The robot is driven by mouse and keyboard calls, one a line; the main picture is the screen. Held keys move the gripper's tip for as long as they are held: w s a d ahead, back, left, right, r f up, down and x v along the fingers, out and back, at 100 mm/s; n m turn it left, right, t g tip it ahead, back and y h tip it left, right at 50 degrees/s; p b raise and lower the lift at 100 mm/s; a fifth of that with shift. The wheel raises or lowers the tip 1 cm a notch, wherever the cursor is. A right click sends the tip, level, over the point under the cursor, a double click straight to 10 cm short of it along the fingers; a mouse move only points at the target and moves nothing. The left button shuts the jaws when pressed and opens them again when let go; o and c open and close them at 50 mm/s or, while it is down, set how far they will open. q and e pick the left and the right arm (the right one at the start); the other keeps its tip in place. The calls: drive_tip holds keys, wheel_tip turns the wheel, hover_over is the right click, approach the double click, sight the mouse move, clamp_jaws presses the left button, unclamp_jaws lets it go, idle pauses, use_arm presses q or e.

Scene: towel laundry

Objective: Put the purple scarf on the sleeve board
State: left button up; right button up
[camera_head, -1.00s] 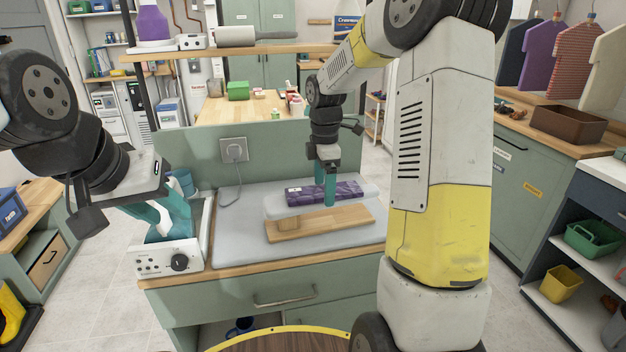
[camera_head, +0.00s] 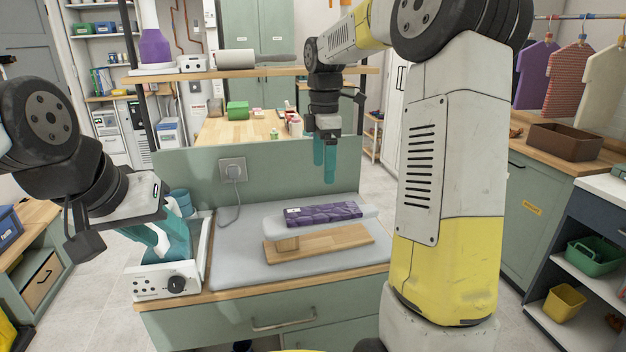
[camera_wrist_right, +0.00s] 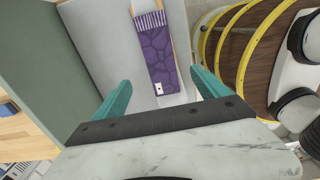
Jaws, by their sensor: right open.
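The purple scarf (camera_head: 323,214) lies folded in a flat strip along the top of the sleeve board (camera_head: 368,211), which has a pale padded top and a wooden base (camera_head: 335,249). In the right wrist view the scarf (camera_wrist_right: 158,50) shows a white striped end and a small white tag. My right gripper (camera_head: 324,160) is open and empty, raised above and behind the scarf; its spread fingers also show in the right wrist view (camera_wrist_right: 160,90). My left gripper (camera_head: 165,238) hangs at the left, over the white appliance with a black knob (camera_head: 165,284); whether its fingers are closed is unclear.
The sleeve board stands on a grey worktop mat (camera_head: 235,265). A green back panel (camera_head: 280,165) with a socket rises behind it, below a wooden shelf (camera_head: 300,74). A brown tray (camera_head: 566,140) and hanging garments are at the right. The mat around the board is clear.

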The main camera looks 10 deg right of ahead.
drive_tip(key=s+a+r+m+t+y, duration=0.1)
drive_tip(key=s+m+t, duration=0.5)
drive_tip(key=s+m, duration=1.1)
drive_tip(key=s+a+y, duration=0.1)
drive_tip(key=s, duration=0.6)
drive_tip(key=shift+a+r+m, duration=0.15)
drive_tip(key=shift+m, duration=0.25)
drive_tip(key=shift+c, duration=0.3)
